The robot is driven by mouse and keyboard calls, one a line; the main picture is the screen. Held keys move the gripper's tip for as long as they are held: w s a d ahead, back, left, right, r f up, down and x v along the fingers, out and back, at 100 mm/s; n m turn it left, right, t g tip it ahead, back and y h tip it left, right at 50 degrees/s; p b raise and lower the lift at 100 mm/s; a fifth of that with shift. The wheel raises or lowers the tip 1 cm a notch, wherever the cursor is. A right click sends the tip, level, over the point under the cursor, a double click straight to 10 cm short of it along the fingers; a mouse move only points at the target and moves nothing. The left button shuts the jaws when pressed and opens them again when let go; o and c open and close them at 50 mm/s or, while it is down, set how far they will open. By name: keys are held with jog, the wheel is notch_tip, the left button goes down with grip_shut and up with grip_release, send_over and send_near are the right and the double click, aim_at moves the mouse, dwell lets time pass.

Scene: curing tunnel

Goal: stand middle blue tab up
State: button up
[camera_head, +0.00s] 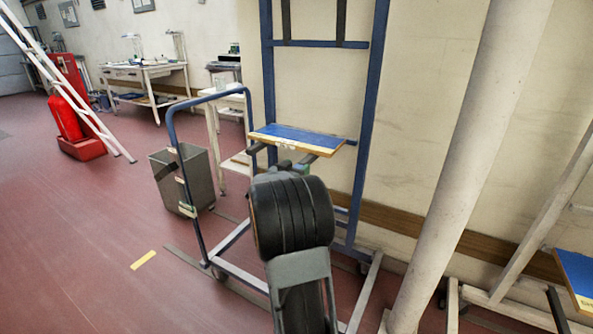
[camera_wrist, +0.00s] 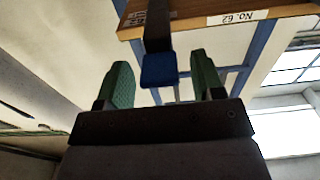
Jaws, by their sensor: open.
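One blue tab (camera_wrist: 158,71) shows in the wrist view, on the end of a dark bar (camera_wrist: 156,32) that runs from the wooden shelf board (camera_wrist: 200,22) labelled "No. 62". My gripper (camera_wrist: 160,82) is open, with one green finger on each side of the tab. A gap shows between the tab and each finger. In the head view, my gripper (camera_head: 292,165) is mostly hidden behind my arm, just under the blue-topped board (camera_head: 300,137) on the blue rack. The tab is hidden there, and no other tabs can be made out.
The blue wheeled rack frame (camera_head: 369,110) stands against the wall. A pale round column (camera_head: 462,160) rises close on its right. A grey bin (camera_head: 182,180) stands left of it. Another blue-topped board (camera_head: 577,275) is at the right edge.

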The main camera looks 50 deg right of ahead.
jog(key=shift+d, duration=0.2)
jog(key=c, duration=0.9)
jog(key=r+p, duration=0.1)
jog(key=p, duration=0.3)
jog(key=shift+r+y, duration=0.1)
jog(key=shift+y, duration=0.3)
jog(key=shift+c, duration=0.2)
jog(key=p, duration=0.3)
jog(key=y+p, duration=0.1)
jog(key=p, duration=0.2)
jog(key=shift+r+g+y, duration=0.3)
jog(key=y+p, duration=0.2)
jog(key=p, duration=0.7)
jog(key=shift+w+d+g, duration=0.1)
jog(key=shift+d+g, duration=0.05)
jog(key=shift+g, duration=0.15)
jog(key=y+p, duration=0.1)
jog(key=p, duration=0.2)
jog(key=shift+f, duration=0.1)
jog(key=shift+f+p, duration=0.2)
jog(key=shift+p, duration=0.2)
